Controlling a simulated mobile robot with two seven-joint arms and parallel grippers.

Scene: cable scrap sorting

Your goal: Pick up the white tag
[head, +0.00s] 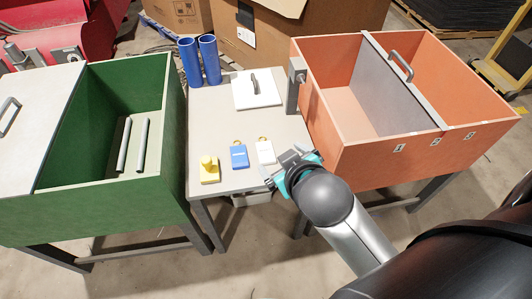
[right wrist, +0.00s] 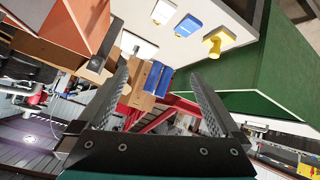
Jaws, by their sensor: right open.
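The white tag (head: 265,152) lies flat on the small light table (head: 218,108), near its front right side, with a yellowish loop at its far end. It also shows at the top of the right wrist view (right wrist: 163,11). A blue tag (head: 239,158) with a similar loop lies just left of it. My right gripper (head: 284,163) is just right of and in front of the white tag, apart from it. In the right wrist view its two fingers (right wrist: 157,66) are spread with nothing between them. My left gripper is not in view.
A yellow block with a knob (head: 209,169) stands left of the blue tag. A white plate with a dark handle (head: 255,90) and two blue tubes (head: 200,62) are farther back. A green bin (head: 90,205) stands left, an orange divided bin (head: 375,165) right, close to my gripper.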

